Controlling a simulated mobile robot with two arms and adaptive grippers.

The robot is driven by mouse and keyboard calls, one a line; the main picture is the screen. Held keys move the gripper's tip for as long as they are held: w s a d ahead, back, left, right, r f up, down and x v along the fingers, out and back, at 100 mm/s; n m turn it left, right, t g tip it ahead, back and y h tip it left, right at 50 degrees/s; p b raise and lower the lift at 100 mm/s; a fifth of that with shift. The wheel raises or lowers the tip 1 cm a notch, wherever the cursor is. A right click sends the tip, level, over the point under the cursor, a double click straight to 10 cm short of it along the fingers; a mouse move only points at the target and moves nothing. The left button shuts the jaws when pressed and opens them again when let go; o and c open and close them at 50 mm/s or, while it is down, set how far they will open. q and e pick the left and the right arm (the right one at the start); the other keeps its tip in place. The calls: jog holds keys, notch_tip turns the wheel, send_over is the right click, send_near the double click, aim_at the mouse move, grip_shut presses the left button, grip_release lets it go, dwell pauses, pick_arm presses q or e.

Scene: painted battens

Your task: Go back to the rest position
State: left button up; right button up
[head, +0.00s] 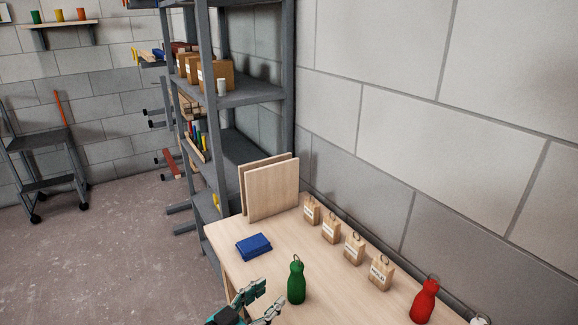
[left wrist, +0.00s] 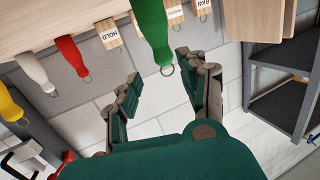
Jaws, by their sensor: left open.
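My left gripper (head: 268,300) is at the bottom of the head view, over the near part of the wooden table (head: 238,275). Its two fingers are spread, with nothing held between them. A green bottle-shaped piece (head: 296,282) with a ring on top stands on the table just right of the gripper. In the left wrist view the same green piece (left wrist: 151,28) shows beyond the gap between the open fingers (left wrist: 158,72). I cannot tell the exact distance. My right gripper is not in view.
A red piece (head: 425,301) and several tagged wooden blocks (head: 354,249) line the wall side. A blue folded cloth (head: 254,246) and upright boards (head: 274,192) are at the far end. A grey shelf rack (head: 250,92) stands behind; floor at left (head: 110,250) is clear.

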pick_arm(q)
jog(key=s+a+f+n+g+y, duration=0.25)
jog(key=s+a+f, duration=0.2)
jog(key=s, duration=0.45)
jog(key=s+a+f+n+g+y, duration=0.2)
jog(key=s+a+f+g+y, duration=0.25)
jog(key=s, duration=0.35)
jog(key=s+a+f+n+g+y, duration=0.25)
jog(key=s+a+f, duration=0.2)
jog(key=s, duration=0.45)
notch_tip(320, 180, down, 27)
jog(key=s+m+g, duration=0.1)
jog(key=s+g, duration=0.1)
jog(key=s+a+f, duration=0.3)
jog(key=s+f, duration=1.1)
jog(key=s, duration=0.1)
jog(key=shift+s+a+f+m+g+y, duration=0.2)
jog(key=shift+s+f+m+g+y, duration=0.15)
jog(key=shift+g+y, duration=0.1)
